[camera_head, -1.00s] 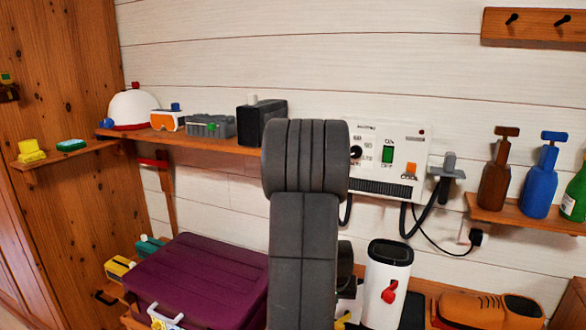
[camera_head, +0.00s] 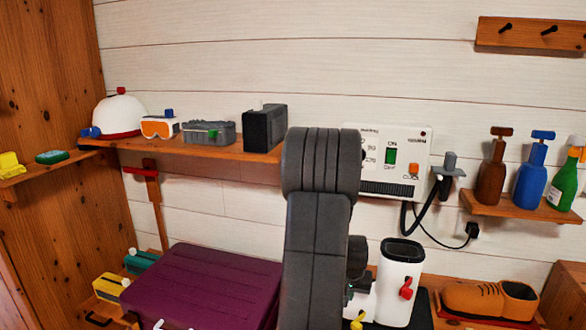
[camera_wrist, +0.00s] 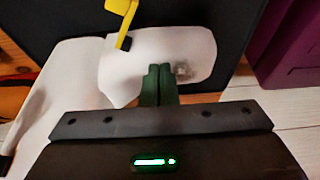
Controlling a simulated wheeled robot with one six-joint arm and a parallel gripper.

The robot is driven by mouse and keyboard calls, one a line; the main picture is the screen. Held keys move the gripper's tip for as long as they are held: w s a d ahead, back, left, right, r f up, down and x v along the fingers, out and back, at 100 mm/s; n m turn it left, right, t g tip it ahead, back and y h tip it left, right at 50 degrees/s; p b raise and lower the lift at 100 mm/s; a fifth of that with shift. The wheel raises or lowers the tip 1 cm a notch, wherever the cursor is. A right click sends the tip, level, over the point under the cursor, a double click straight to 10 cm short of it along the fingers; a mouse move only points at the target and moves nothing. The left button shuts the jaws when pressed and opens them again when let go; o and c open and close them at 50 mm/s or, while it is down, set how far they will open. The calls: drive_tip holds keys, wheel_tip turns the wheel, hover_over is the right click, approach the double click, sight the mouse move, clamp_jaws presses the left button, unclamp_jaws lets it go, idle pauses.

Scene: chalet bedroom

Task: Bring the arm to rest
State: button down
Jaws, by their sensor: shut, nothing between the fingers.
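My gripper (camera_wrist: 158,85) shows in the wrist view with its two green fingers together and nothing between them. The fingers point at a white rounded object (camera_wrist: 190,48) with a yellow part (camera_wrist: 122,15) above it; I cannot tell whether they touch it. In the head view my dark grey arm (camera_head: 318,230) stands upright in the middle of the picture. My gripper is hidden there.
A wall box with a green switch (camera_head: 391,157) is partly behind my arm. A purple case (camera_head: 205,285) lies to the left, a white canister (camera_head: 400,280) to the right. Shelves hold a white helmet (camera_head: 118,112), a black box (camera_head: 265,128) and bottles (camera_head: 531,172). An orange shoe (camera_head: 488,298) sits lower right.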

drive_tip(key=shift+v, duration=2.35)
drive_tip(key=shift+f, duration=0.15)
